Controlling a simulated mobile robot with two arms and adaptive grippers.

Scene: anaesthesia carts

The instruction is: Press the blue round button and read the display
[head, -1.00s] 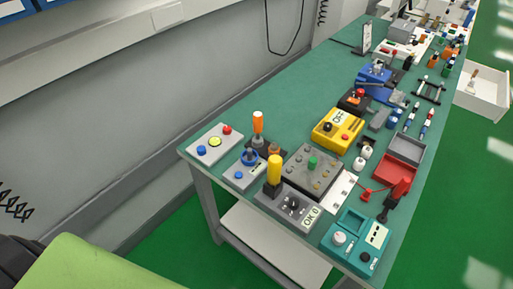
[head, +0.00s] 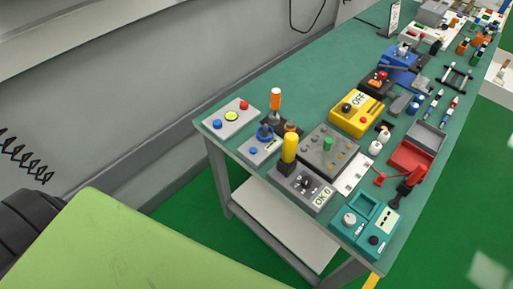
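A light grey box (head: 212,118) sits at the near left corner of the table. It carries a blue round button (head: 217,124), a yellow button (head: 231,116) and a red button (head: 244,105). Beside it, a second grey box (head: 272,152) carries a small blue round button (head: 253,150) and a larger blue part. A yellow box (head: 345,118) bears a label reading "OFF". Neither of my grippers is in view.
The green-topped table (head: 320,80) runs away to the upper right, crowded along its right side. A dark grey box with a green knob (head: 328,144), a teal device (head: 372,222) and a red tray (head: 410,158) stand near. The table's back left strip is clear.

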